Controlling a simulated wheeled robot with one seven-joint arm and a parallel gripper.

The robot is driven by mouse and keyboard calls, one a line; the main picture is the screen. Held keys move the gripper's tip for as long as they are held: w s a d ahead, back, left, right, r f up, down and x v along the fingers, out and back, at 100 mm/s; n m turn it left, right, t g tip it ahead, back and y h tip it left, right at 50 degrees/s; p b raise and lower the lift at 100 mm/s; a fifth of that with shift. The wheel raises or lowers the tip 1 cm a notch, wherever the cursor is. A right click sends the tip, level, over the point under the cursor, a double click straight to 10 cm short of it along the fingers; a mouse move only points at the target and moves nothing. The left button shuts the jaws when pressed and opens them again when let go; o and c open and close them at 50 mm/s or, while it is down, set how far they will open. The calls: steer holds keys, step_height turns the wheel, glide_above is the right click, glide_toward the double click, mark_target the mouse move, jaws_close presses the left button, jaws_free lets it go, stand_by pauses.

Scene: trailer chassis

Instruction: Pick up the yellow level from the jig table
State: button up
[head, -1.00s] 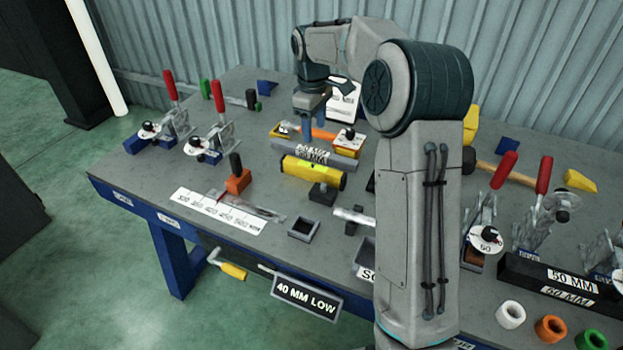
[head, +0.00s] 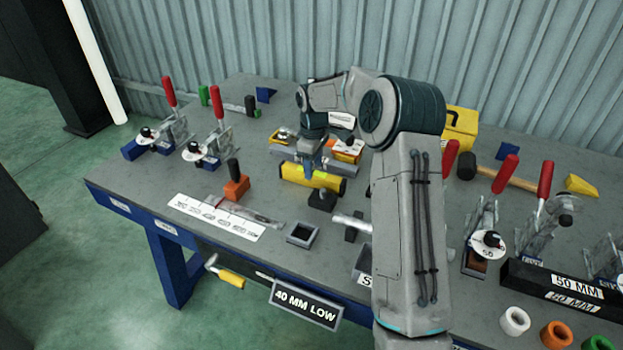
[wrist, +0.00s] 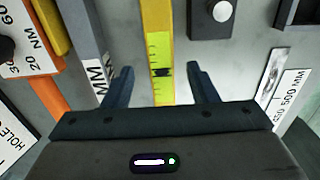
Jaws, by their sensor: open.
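The yellow level (head: 325,179) lies on the grey jig table (head: 160,195), near its middle. In the wrist view the level (wrist: 157,22) runs up the picture, with its green vial (wrist: 160,60) between the fingers. My gripper (head: 309,174) is right at the level in the head view and covers part of it. In the wrist view my gripper (wrist: 160,85) is open, with one finger on each side of the level and a gap on both sides. How far the fingertips are above the tabletop is hard to tell.
A grey 50 mm block (wrist: 86,40) lies close beside the left finger. A black block with a knob (wrist: 212,18) is on the level's other side. A ruler plate (head: 215,216), an orange block (head: 236,188) and red-handled clamps (head: 214,140) stand around.

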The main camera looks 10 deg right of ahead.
step_height(320, 180, down, 4)
steer(key=shift+a+f, duration=0.1)
steer(key=shift+f, duration=0.15)
jaws_close()
steer(key=shift+r, duration=0.15)
